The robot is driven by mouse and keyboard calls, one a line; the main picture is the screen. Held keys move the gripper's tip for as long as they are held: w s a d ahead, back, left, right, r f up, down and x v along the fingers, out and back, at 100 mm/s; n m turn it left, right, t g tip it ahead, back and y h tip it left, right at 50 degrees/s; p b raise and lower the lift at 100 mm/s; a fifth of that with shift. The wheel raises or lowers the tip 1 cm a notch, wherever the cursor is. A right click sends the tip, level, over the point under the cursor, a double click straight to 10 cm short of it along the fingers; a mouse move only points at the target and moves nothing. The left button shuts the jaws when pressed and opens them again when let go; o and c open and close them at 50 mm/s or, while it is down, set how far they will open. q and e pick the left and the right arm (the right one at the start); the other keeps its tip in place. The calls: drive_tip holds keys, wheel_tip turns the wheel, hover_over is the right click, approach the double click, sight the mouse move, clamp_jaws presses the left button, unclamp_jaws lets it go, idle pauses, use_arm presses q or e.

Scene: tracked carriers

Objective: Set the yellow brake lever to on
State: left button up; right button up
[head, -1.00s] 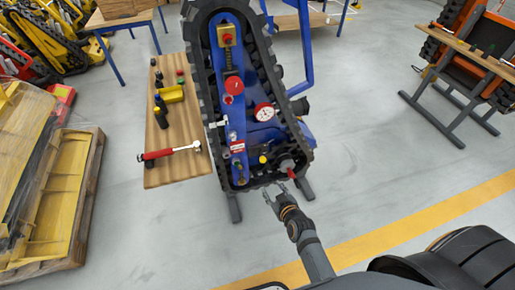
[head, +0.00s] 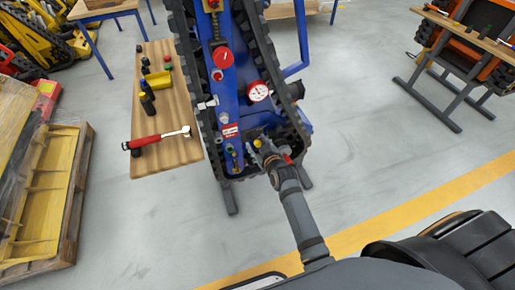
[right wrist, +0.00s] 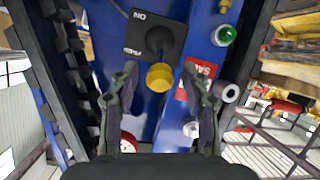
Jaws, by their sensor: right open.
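The blue tracked carrier (head: 228,108) stands upright in front of me. The yellow knob of the brake lever (right wrist: 160,77) shows in the right wrist view, beside a black hub on a black plate (right wrist: 140,38) marked "ON" and a second word. I cannot tell which mark the lever points at. In the head view the yellow knob (head: 257,143) is small, near the carrier's lower end. My right gripper (right wrist: 160,88) is open, its fingers on either side of the knob, with gaps showing. It also shows in the head view (head: 262,145). My left gripper is not in view.
Near the lever are a green button (right wrist: 223,35), a red label (right wrist: 194,80) and a round gauge (head: 259,91).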

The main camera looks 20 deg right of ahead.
clamp_jaws()
idle(0.3)
